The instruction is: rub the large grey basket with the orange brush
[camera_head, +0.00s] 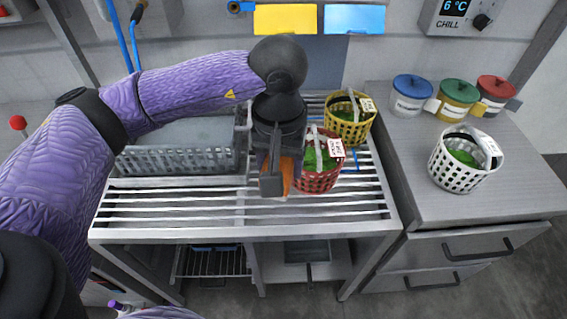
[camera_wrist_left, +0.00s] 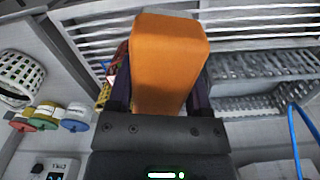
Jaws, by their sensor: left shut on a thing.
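The large grey basket (camera_head: 180,159) is a wide, shallow perforated crate at the left of the slatted rack, partly hidden by my left arm. It also shows at the right of the left wrist view (camera_wrist_left: 272,99). My left gripper (camera_head: 276,178) points down over the rack, to the right of the basket and apart from it. It is shut on the orange brush, whose orange block fills the middle of the left wrist view (camera_wrist_left: 168,65). In the head view only a strip of the brush (camera_head: 288,176) shows behind the fingers. My right gripper is not in view.
A red basket of greens (camera_head: 318,181) stands close right of my left gripper, with a yellow basket (camera_head: 350,131) behind it. A white basket (camera_head: 455,180) and lidded tubs (camera_head: 458,101) stand on the right counter. The front slats of the rack (camera_head: 180,210) are bare.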

